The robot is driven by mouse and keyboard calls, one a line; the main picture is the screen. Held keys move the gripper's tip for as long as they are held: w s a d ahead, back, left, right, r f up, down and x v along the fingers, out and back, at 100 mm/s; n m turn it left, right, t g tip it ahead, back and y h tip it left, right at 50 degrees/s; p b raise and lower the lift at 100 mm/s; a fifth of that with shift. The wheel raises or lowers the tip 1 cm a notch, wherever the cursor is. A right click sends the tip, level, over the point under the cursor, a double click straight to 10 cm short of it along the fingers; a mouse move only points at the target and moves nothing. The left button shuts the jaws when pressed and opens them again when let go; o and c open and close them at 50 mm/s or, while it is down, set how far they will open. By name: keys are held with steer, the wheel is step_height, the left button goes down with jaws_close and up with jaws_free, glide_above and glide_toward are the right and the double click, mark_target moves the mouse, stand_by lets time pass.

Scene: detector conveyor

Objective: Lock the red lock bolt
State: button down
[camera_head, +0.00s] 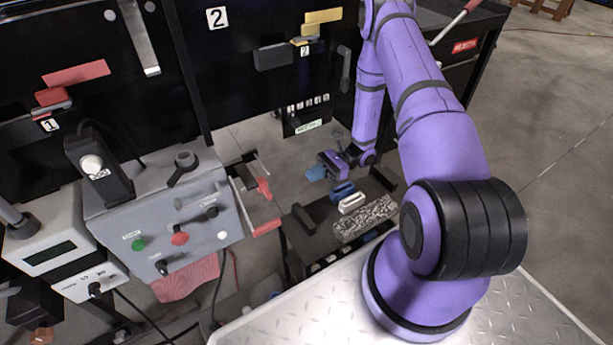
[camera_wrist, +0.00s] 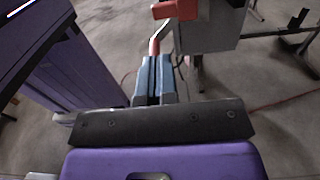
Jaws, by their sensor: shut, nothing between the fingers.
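A red, stepped bolt-like part (camera_head: 52,96), with a long red plate (camera_head: 76,73) above it, is on the black panel beside the label 1, at the far left. Another red handle (camera_head: 264,188) sticks out beside the grey control box. I cannot tell for certain which red part is the lock bolt. My gripper (camera_head: 314,173) is right of that handle, apart from it, with its blue fingers shut and empty. In the wrist view the shut fingers (camera_wrist: 154,60) point toward a red handle (camera_wrist: 178,10) and a thin bent rod with a red end.
The grey control box (camera_head: 215,190) with knobs stands left of my gripper. A yellow part (camera_head: 323,15) is on the panel by label 2. Blue (camera_head: 343,191) and white (camera_head: 352,204) items and a speckled block (camera_head: 365,219) lie near my arm. Floor shows around the gripper.

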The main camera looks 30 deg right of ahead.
mark_target(270, 193)
steer(key=a, duration=1.2)
steer(key=shift+a, duration=1.5)
steer(key=d, duration=1.4)
steer(key=shift+d, duration=0.25)
